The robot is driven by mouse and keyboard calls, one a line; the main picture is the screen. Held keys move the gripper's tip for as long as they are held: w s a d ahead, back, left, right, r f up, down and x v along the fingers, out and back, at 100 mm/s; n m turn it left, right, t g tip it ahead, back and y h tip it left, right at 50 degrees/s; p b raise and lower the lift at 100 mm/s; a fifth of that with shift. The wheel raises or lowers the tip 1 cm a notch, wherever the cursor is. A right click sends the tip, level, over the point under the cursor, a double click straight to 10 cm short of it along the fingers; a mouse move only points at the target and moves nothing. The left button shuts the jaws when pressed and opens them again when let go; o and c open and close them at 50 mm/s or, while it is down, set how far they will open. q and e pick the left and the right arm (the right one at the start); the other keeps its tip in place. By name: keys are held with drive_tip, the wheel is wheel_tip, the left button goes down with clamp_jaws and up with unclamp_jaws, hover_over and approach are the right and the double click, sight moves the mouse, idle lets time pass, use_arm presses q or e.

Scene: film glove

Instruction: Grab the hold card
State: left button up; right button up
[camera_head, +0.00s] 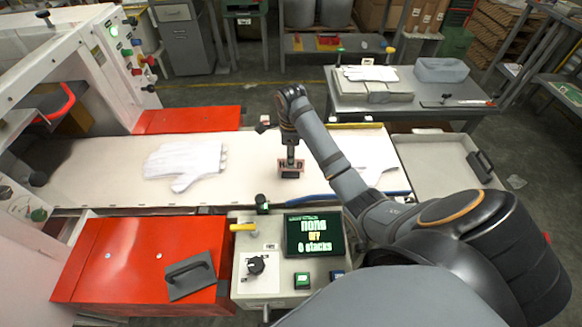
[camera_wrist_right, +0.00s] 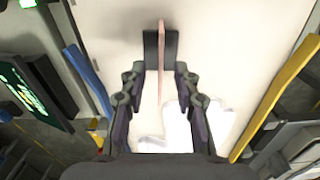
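The hold card (camera_head: 285,173) is a small pinkish card with dark lettering, over the pale conveyor belt (camera_head: 110,175). My right gripper (camera_head: 291,165) comes down on it from above, and a dark finger covers its middle. In the right wrist view the card (camera_wrist_right: 161,80) shows edge-on as a thin pink strip. The dark pads of my right gripper (camera_wrist_right: 161,50) lie close on both sides of it, and the gripper appears shut on it. I cannot tell whether the card touches the belt. My left gripper is not in view.
A white glove (camera_head: 185,163) lies on the belt left of the card; another (camera_head: 372,168) lies to the right, partly behind my arm. A control box with a screen (camera_head: 315,234) stands in front. A grey table (camera_head: 440,95) stands at the back right.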

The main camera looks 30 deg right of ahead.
wheel_tip(320, 180, down, 2)
drive_tip(key=shift+w+f, duration=0.1)
drive_tip(key=shift+f+p, duration=0.15)
drive_tip(key=shift+p, duration=0.75)
idle(0.4)
clamp_jaws()
